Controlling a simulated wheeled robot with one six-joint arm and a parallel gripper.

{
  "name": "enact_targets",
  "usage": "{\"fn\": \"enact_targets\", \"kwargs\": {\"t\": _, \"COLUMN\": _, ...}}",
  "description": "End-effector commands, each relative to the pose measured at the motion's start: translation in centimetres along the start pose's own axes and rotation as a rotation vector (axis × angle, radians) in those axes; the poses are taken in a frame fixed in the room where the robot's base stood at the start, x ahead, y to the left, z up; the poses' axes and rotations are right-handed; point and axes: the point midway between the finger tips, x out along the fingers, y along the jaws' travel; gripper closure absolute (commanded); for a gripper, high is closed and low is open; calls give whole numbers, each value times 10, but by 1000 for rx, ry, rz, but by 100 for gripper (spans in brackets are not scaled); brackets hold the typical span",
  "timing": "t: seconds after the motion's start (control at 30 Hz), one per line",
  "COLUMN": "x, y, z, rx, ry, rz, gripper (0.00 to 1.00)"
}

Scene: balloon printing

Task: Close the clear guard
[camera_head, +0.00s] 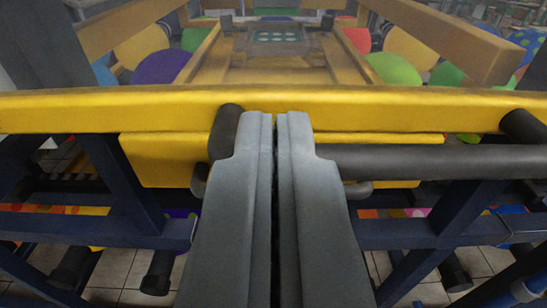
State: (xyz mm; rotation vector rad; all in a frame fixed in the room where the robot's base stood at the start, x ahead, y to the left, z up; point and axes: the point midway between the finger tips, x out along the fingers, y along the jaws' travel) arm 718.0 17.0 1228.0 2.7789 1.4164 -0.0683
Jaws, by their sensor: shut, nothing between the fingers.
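My gripper (279,120) comes up from the bottom centre, its two grey fingers side by side with only a thin dark slit between them and nothing held. The fingertips overlap the lower part of a wide yellow beam (400,108) in the picture; I cannot tell whether they touch it. A dark round bar (430,160) runs from the right finger to the right edge, with a dark rounded end (226,130) left of the fingers. I cannot clearly make out the clear guard or how far it stands open.
Beyond the beam is a yellow-framed bed with a grey plate bearing pale round spots (277,36). Coloured balloons (160,66) lie on both sides. Dark blue frame bars (120,185) cross below, over a tiled floor (120,268).

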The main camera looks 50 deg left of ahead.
Motion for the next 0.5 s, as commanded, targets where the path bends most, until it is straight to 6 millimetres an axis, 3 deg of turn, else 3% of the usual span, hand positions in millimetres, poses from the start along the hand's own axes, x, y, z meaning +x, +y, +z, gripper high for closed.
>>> {"fn": "enact_targets", "kwargs": {"t": 0.03, "x": 1, "y": 0, "z": 13, "rx": 4, "ry": -1, "rz": 0, "gripper": 100}}
{"fn": "enact_targets", "kwargs": {"t": 0.2, "x": 2, "y": 0, "z": 40, "rx": 2, "ry": -2, "rz": 0, "gripper": 100}}
{"fn": "enact_targets", "kwargs": {"t": 0.5, "x": 3, "y": 0, "z": 57, "rx": 1, "ry": -1, "rz": 0, "gripper": 100}}
